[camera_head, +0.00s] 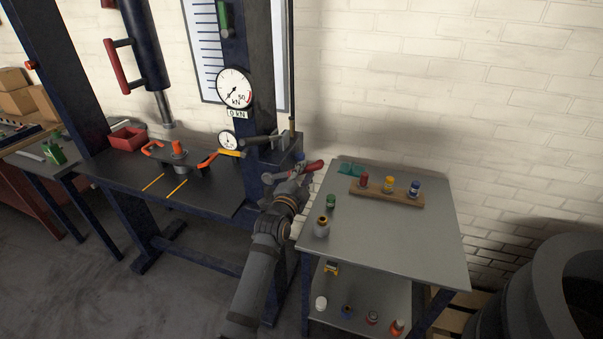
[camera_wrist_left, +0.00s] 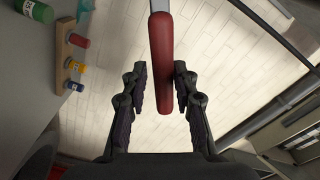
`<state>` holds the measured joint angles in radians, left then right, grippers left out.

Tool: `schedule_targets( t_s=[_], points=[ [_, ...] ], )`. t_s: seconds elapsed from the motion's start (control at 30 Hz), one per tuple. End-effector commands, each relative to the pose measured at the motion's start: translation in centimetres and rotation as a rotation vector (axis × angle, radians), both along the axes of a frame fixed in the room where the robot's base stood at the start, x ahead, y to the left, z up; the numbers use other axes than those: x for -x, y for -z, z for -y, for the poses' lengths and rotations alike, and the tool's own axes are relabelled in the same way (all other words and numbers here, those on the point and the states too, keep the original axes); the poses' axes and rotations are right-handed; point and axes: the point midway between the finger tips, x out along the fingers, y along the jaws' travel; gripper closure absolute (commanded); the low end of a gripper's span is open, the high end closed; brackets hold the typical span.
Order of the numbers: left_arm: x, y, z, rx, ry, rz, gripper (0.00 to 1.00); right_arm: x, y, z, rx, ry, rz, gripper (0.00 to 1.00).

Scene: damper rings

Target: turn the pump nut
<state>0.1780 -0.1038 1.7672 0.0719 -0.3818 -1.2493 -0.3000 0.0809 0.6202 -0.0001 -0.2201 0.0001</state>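My left gripper (camera_head: 297,178) is beside the press frame, near the left edge of the grey side table. In the left wrist view, its two fingers (camera_wrist_left: 161,92) are apart, one on each side of a red handle (camera_wrist_left: 163,65), with narrow gaps showing. The handle also shows in the head view (camera_head: 313,166), just beyond the gripper. A dark pump block (camera_head: 289,148) sits on the press frame behind the gripper. I cannot make out the pump nut; the gripper may hide it. My right gripper is not in view.
The side table (camera_head: 400,255) carries a wooden rack (camera_head: 388,192) with small bottles, a green bottle (camera_head: 331,201) and a jar (camera_head: 322,227). The press bench (camera_head: 205,195) at left holds a ring assembly (camera_head: 179,159) with orange handles. A dark round bin stands at right.

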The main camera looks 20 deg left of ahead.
Motion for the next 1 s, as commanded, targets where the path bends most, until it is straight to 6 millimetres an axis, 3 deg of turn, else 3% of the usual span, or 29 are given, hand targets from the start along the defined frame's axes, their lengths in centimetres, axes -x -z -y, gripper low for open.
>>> schedule_targets(
  t_s=[0.03, 0.13, 0.57, 0.8, 1.0],
  points=[
    [0.0, 1.4, 0.4, -0.036, 0.001, -0.001, 0.72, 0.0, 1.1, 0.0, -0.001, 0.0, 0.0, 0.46],
    [0.0, 2.2, 0.9, -0.112, 0.0, 0.001, 0.72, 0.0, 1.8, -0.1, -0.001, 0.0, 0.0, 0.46],
    [0.1, 2.8, 1.2, -0.175, 0.002, 0.0, 0.72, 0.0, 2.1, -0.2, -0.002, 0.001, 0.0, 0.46],
    [0.1, 6.2, 1.8, -0.347, 0.003, 0.001, 0.72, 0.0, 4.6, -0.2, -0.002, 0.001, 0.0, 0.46],
    [0.1, 7.6, 2.1, -0.461, 0.004, 0.003, 0.72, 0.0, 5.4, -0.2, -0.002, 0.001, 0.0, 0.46]
  ],
)
